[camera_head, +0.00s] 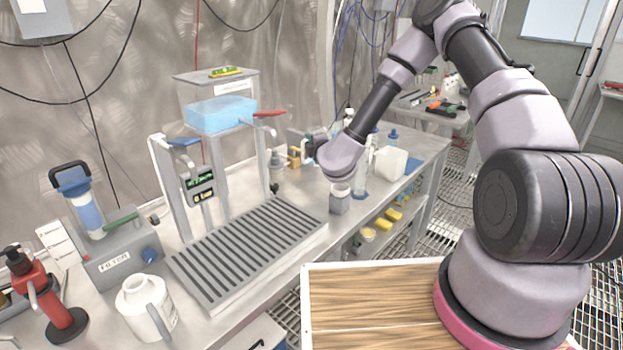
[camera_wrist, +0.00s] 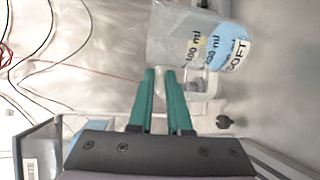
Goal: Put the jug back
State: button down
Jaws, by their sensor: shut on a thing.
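In the wrist view, my gripper (camera_wrist: 163,75) has its two green fingers closed on the handle of a clear jug (camera_wrist: 178,40). The jug has millilitre marks, a white label reading "SOFT" and blue in its lower part. The wrist picture is turned, so the jug's base points to the right. In the head view, the jug appears small (camera_head: 277,166), near the right end of a dispenser stand (camera_head: 165,190). My wrist hides most of the fingers there. Whether the jug touches anything below is not clear.
A slatted drip tray (camera_head: 250,247) lies empty before the stand. A blue-filled tank (camera_head: 222,114) sits above it. A white handled jug (camera_head: 147,308), a red pump bottle (camera_head: 50,300) and a filter unit (camera_head: 120,262) stand at left. A small grey container (camera_head: 339,200) stands under my wrist.

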notch_tip(320, 180, down, 10)
jog(key=shift+w, duration=0.35)
jog(key=shift+a, duration=0.1)
jog(key=c, duration=0.9)
grip_release()
jog(key=shift+f, duration=0.1)
jog(key=shift+o, duration=0.2)
